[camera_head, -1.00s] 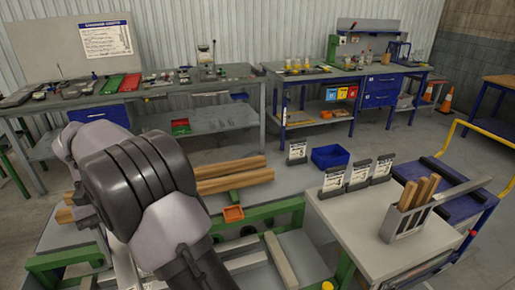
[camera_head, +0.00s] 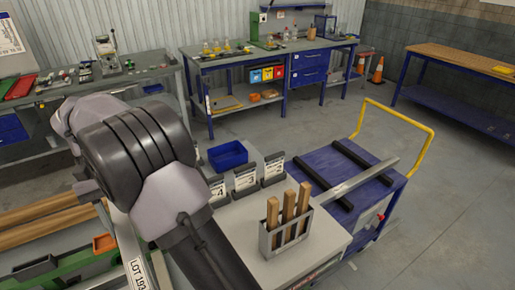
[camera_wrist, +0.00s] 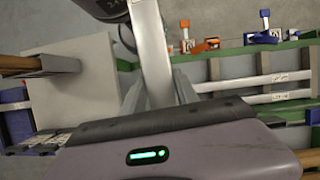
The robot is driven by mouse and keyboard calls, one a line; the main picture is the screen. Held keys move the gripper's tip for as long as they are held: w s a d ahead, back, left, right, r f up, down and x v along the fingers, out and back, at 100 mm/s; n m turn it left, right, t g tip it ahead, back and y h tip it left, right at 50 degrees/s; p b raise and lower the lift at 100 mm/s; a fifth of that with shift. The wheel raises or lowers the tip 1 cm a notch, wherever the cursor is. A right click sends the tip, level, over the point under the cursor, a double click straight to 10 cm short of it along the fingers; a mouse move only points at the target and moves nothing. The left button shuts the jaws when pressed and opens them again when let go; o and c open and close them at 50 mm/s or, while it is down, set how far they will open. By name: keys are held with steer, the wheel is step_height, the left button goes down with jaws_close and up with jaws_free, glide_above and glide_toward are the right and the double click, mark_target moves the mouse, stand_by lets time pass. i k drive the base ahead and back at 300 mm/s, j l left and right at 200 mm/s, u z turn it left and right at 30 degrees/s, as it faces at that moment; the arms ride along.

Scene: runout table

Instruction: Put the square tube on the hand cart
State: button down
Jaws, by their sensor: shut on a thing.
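The square tube (camera_wrist: 150,45) is a pale grey metal length in the wrist view. My gripper (camera_wrist: 160,92) is shut on it, and it points away up the picture. In the head view the tube (camera_head: 135,268) shows beside my arm with a label that reads LOT 193. My arm hides the gripper there. The hand cart (camera_head: 318,160) stands at the right, with a blue deck, two black strips and a yellow handle. The tube is well to the left of the cart, with a grey-topped table between them.
A holder with wooden pieces (camera_head: 285,232) stands on the grey-topped table (camera_head: 240,228), by several number cards and a blue bin (camera_head: 228,155). Floor right of the cart is clear.

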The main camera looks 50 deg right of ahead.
mark_target(335, 163)
steer(key=k+l+z, duration=0.2)
steer(key=l, duration=0.8)
steer(key=l+z, duration=0.25)
steer(key=l, duration=0.75)
steer(key=i+l+z, duration=0.1)
steer(key=l, duration=0.4)
steer(key=i+l+z, duration=0.1)
steer(key=l, duration=0.4)
steer(key=i+l, duration=0.1)
steer(key=l, duration=0.35)
steer(key=z, duration=0.05)
